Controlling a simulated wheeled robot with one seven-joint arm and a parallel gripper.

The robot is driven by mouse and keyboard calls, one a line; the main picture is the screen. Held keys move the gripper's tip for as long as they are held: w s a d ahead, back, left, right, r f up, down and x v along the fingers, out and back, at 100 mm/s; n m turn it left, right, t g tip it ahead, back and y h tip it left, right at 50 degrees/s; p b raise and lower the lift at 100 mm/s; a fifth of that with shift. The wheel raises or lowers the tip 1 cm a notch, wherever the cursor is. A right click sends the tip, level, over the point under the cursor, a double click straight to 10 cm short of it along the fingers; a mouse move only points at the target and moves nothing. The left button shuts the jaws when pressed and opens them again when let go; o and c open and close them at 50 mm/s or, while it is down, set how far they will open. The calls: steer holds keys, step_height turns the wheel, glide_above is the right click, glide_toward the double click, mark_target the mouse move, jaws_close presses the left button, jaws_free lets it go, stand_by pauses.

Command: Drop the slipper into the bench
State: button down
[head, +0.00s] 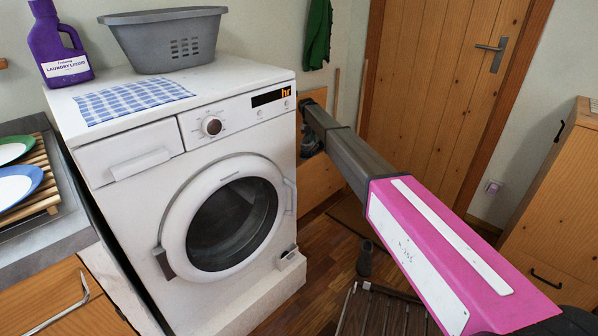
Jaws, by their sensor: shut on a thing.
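My arm reaches from the lower right to behind the right edge of the washing machine. My gripper (311,143) is only partly seen there as a small dark shape, low beside the machine's edge. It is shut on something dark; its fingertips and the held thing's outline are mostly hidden. I cannot make out the slipper for sure. A wooden piece (319,184) stands behind the gripper against the wall, partly hidden by the machine; it may be the bench. A small dark object (365,259) stands on the floor below my arm; I cannot tell what it is.
The white washing machine (130,140) fills the left, with a grey basket (165,45), a purple laundry bottle (60,45) and a checked cloth (130,100) on top. A slatted wooden board (385,312) lies on the floor. A door (440,70) and a wooden cabinet (560,200) stand right.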

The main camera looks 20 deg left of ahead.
steer(key=a+f+n+t, duration=0.1)
steer(key=a+f+n, duration=0.2)
steer(key=a, duration=0.4)
steer(key=a+f+n, duration=0.2)
steer(key=a+n, duration=0.1)
steer(key=a, duration=0.4)
step_height(320, 180, down, 6)
steer(key=shift+s, duration=0.15)
steer(key=c, duration=1.1)
jaws_free()
steer(key=shift+d, duration=0.1)
steer(key=v, duration=1)
steer(key=shift+s+d+r, duration=0.1)
steer(key=shift+s+r, duration=0.05)
steer(key=shift+r, duration=0.2)
